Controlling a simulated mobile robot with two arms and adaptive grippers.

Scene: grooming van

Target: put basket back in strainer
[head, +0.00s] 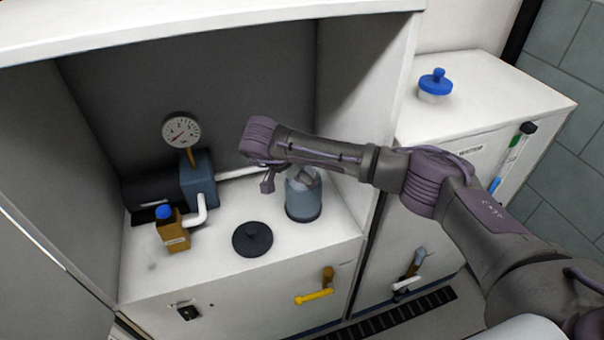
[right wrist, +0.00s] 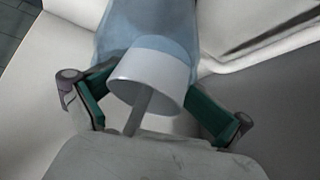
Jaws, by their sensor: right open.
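The strainer (head: 303,206) is a blue-grey, see-through pot on the white cabinet deck. It also shows in the right wrist view (right wrist: 150,28). A white, cup-like basket (right wrist: 150,72) with a thin grey stem is at the strainer's mouth; how deep it sits I cannot tell. My right gripper (head: 270,176) is over the left side of the strainer. In the right wrist view its green-padded fingers are open on either side of the basket and stem, with no clear grip. A dark round lid (head: 252,239) lies on the deck in front. My left gripper is not in view.
A pump (head: 199,180) with a gauge (head: 181,131) and a brown bottle (head: 175,233) stand to the left. A yellow valve handle (head: 314,297) is on the front face. Cabinet walls enclose the deck. A blue-topped jar (head: 435,85) stands on the right counter.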

